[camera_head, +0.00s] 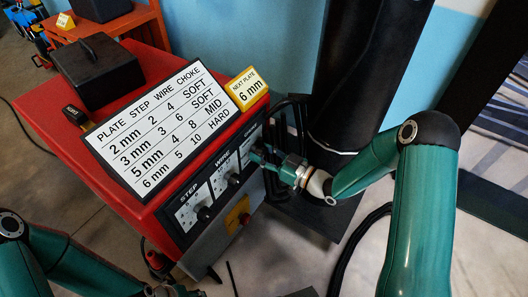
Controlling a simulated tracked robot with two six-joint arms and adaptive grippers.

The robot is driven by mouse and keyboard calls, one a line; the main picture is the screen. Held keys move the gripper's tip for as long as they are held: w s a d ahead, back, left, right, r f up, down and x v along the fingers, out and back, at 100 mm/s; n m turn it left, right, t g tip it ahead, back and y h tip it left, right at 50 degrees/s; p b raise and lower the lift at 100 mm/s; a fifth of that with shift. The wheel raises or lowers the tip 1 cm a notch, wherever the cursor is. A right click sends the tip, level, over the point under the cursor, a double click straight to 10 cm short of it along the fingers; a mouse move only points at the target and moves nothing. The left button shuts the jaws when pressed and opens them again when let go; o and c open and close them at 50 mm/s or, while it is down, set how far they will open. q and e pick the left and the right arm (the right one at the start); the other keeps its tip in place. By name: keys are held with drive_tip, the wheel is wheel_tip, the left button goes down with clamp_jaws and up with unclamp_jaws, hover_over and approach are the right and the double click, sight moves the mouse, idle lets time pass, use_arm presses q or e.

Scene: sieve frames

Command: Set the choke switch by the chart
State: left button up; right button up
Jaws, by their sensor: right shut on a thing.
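The chart (150,130) lies on top of the red machine (65,150) with columns plate, step, wire and choke; its 6 mm row reads 5, 10, HARD. A yellow card (247,88) beside it reads "NEXT PLATE 6 mm". The front panel has a STEP knob (204,213) and a WIRE knob (233,179). My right gripper (261,157) is at the third, rightmost plate and shut on the choke switch there, which is mostly hidden by the fingers; its setting cannot be read. My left gripper (178,291) is at the bottom edge, mostly cut off.
A black box (95,70) sits on the machine behind the chart. A thick black column (365,75) stands behind my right arm. Black cables lie on the floor at right.

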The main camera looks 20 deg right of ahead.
drive_tip(key=m, duration=0.2)
drive_tip(key=m+p, duration=0.1)
drive_tip(key=m, duration=0.2)
drive_tip(key=shift+w+d+r, duration=0.1)
drive_tip(key=shift+r, duration=0.1)
drive_tip(key=m+p, duration=0.2)
drive_tip(key=m, duration=0.4)
drive_tip(key=shift+m, duration=0.3)
drive_tip(key=m+p, duration=0.2)
drive_tip(key=m, duration=0.4)
drive_tip(key=m+p, duration=0.1)
drive_tip(key=m, duration=0.3)
drive_tip(key=shift+m+p, duration=0.3)
drive_tip(key=shift+p, duration=0.05)
drive_tip(key=shift+f, duration=0.1)
drive_tip(key=o, duration=1)
drive_tip(key=shift+f, duration=0.1)
drive_tip(key=shift+c, duration=0.2)
drive_tip(key=shift+o, duration=1)
